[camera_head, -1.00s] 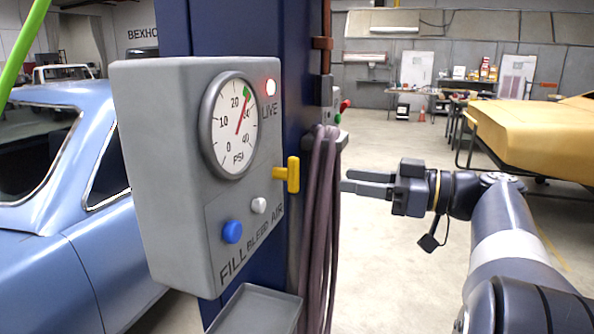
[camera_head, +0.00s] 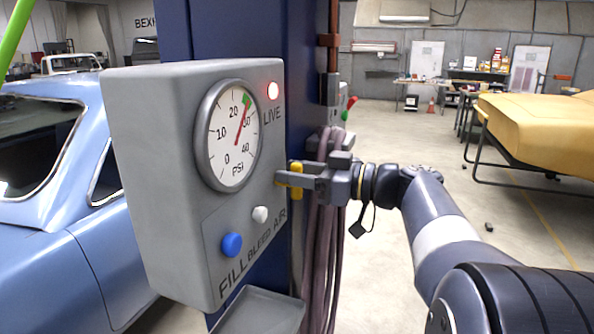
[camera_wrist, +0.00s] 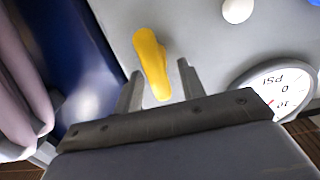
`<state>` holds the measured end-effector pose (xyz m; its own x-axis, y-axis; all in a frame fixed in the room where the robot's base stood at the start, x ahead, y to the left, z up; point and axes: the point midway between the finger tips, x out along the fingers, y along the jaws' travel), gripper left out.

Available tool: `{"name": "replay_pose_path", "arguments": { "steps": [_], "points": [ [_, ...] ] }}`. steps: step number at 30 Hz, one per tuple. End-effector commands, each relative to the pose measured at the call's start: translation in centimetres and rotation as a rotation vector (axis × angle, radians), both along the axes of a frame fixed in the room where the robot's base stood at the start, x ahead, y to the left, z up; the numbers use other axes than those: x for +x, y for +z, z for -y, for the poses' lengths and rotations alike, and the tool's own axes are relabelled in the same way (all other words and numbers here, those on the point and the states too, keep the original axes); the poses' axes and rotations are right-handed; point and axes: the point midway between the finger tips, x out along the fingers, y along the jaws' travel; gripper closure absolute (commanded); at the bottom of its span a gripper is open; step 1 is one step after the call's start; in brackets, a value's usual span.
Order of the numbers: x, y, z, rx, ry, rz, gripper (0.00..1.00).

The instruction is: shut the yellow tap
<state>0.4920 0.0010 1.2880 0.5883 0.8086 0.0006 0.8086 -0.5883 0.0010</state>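The yellow tap (camera_head: 297,192) is on the right side of the grey gauge box (camera_head: 155,180), its handle upright in the head view. My gripper (camera_head: 292,174) is at the tap and partly covers it. In the wrist view the yellow tap (camera_wrist: 150,58) reaches in between the two fingertips of my gripper (camera_wrist: 160,72). The fingers are apart, with a gap showing on each side of the handle, so the gripper is open around it.
The box carries a pressure gauge (camera_head: 229,135), a lit red lamp (camera_head: 273,90), a white button (camera_head: 260,214) and a blue button (camera_head: 231,245). Looped hoses (camera_head: 322,255) hang just below my gripper. A small tray (camera_head: 258,312) sits beneath the box. A blue car (camera_head: 85,245) stands left.

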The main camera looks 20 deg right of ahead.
Motion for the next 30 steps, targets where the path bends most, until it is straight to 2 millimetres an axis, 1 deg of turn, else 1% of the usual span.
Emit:
{"name": "replay_pose_path", "arguments": {
  "steps": [4, 18, 30],
  "points": [
    [0.00, -0.03, 0.02, 0.000, 0.000, 0.000, 0.62],
    [-0.01, -0.03, 0.04, 0.000, 0.000, -0.001, 1.00],
    [0.06, -0.16, 0.08, 0.027, 0.000, -0.039, 1.00]
  ]
}}
